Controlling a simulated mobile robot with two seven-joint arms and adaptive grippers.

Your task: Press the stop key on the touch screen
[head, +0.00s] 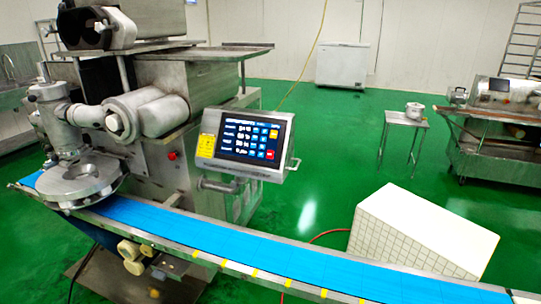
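The touch screen (249,138) is a tilted panel in a grey metal housing on the encrusting machine, near the middle of the head view. It is lit, with a dark background, white text lines and several blue keys. A small red key (270,154) sits at the lower right of the screen; its label is too small to read, so I cannot confirm that it is the stop key. Nothing covers the screen. Neither of my grippers shows in the head view.
A blue conveyor belt (230,240) curves across the front, below the screen. The steel machine body (180,75) stands behind and left. A yellow label (206,145) is left of the screen. A white tiled block (420,235) stands at right. Green floor is open behind.

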